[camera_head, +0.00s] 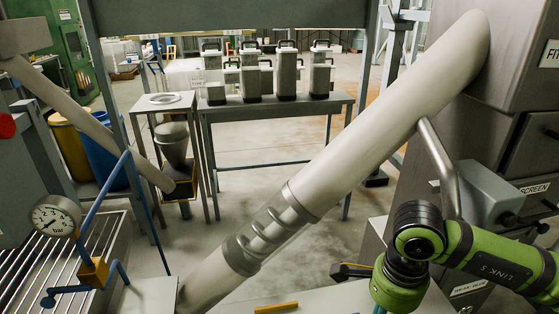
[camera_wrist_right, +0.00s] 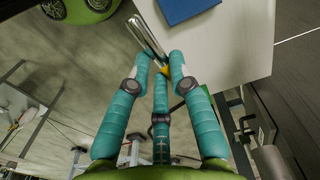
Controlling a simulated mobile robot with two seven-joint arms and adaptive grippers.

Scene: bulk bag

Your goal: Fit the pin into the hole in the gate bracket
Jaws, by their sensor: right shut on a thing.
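In the right wrist view, my right gripper (camera_wrist_right: 166,66) has three teal fingers closed together at their tips. They hold a bright metal rod-like piece, which I take to be the pin (camera_wrist_right: 148,34). It points away from the fingers to the upper left, above the edge of a pale tabletop. A small orange bit shows at the fingertips. In the head view my green right arm comes in from the right, and its fingers are not clearly seen. I cannot pick out the gate bracket or its hole in either view. My left gripper is not in view.
A thick pale pipe (camera_head: 375,112) crosses the head view diagonally, close to my right arm. A yellow piece (camera_head: 276,307) lies on the near tabletop. A pressure gauge (camera_head: 55,216) stands at left. A blue flat object (camera_wrist_right: 190,9) lies on the pale tabletop (camera_wrist_right: 245,50).

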